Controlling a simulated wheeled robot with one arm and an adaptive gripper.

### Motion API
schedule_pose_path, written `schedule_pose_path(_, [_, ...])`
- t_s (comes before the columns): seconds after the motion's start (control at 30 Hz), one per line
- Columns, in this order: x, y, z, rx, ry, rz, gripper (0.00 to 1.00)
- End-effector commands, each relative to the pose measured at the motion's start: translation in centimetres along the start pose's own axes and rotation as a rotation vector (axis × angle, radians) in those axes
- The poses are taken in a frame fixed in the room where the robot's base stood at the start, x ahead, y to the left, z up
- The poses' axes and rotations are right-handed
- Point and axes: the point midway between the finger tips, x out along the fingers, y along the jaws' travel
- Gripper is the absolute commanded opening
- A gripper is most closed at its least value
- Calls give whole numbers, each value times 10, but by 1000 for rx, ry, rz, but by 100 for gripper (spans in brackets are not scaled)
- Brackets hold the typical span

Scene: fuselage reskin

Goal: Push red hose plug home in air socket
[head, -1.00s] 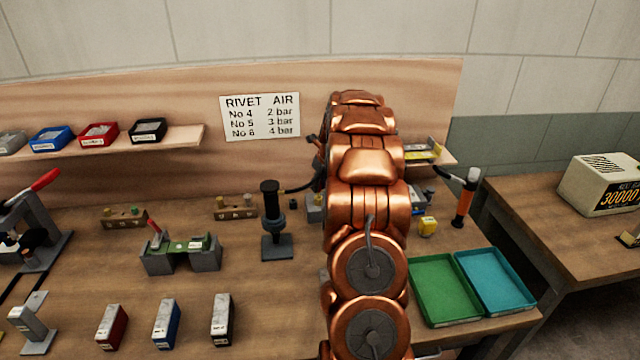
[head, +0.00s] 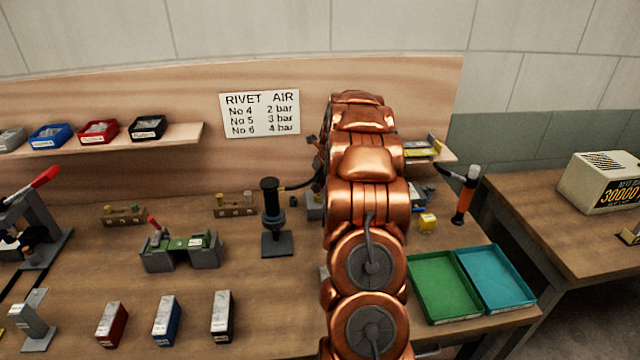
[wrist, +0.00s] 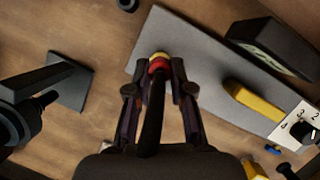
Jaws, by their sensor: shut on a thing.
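In the wrist view, my gripper (wrist: 160,90) is shut on the red hose plug (wrist: 158,66), with its dark hose (wrist: 152,118) running back between the fingers. A yellow or brass ring (wrist: 158,56) shows right at the tip of the plug; whether it is the socket's mouth, and how deep the plug sits, I cannot tell. Beyond it lies a grey plate or block (wrist: 205,75). In the head view my copper-coloured arm covers the gripper, the plug and most of the grey unit (head: 314,207) behind it.
In the wrist view a yellow bar (wrist: 250,98), a white dial panel (wrist: 298,127) and a dark gauge box (wrist: 270,45) stand to the right. A black stand (wrist: 68,82) is at left. In the head view green (head: 414,289) and teal (head: 529,300) trays lie right of my arm.

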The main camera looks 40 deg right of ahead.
Motion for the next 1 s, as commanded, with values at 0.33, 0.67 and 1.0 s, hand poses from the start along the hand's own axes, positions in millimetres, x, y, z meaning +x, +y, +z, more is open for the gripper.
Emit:
schedule_pose_path(0.33, [6,0,-2,0,1,1,0])
schedule_pose_path(0.67, [10,0,-4,0,1,1,0])
schedule_pose_path(1.0, [15,1,-6,0,2,1,27])
